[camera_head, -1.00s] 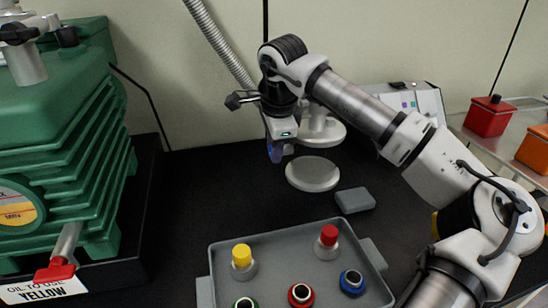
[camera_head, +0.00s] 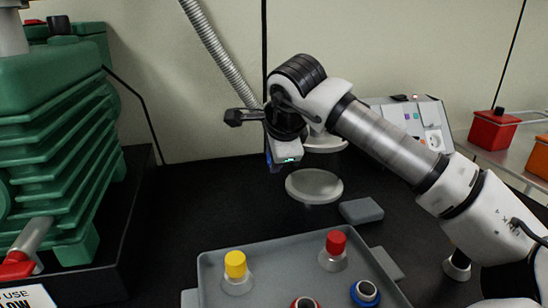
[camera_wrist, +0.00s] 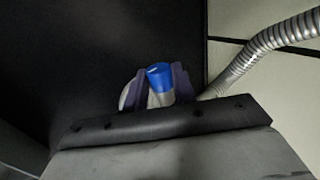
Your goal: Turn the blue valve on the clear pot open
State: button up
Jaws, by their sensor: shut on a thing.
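The blue valve (camera_wrist: 159,76) shows in the wrist view between the two purple fingers of my gripper (camera_wrist: 160,82), which is shut on it. A pale stem shows just below the blue part. In the head view my gripper (camera_head: 273,160) points down behind the round grey disc, and my wrist hides most of the fingers and the valve. The clear pot cannot be made out clearly in either view; a pale rounded shape beside the left finger in the wrist view may be part of it.
A round grey disc (camera_head: 314,186) and a small grey block (camera_head: 361,211) lie in front of my gripper. A grey tray (camera_head: 290,252) holds several colour-capped flasks. A green finned machine (camera_head: 60,140) stands left. A ribbed metal hose (camera_head: 222,45) runs down behind my wrist.

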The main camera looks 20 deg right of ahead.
jog(key=o, duration=1)
jog(key=p+v, duration=0.1)
jog(key=v, duration=1.3)
jog(key=shift+p, duration=0.3)
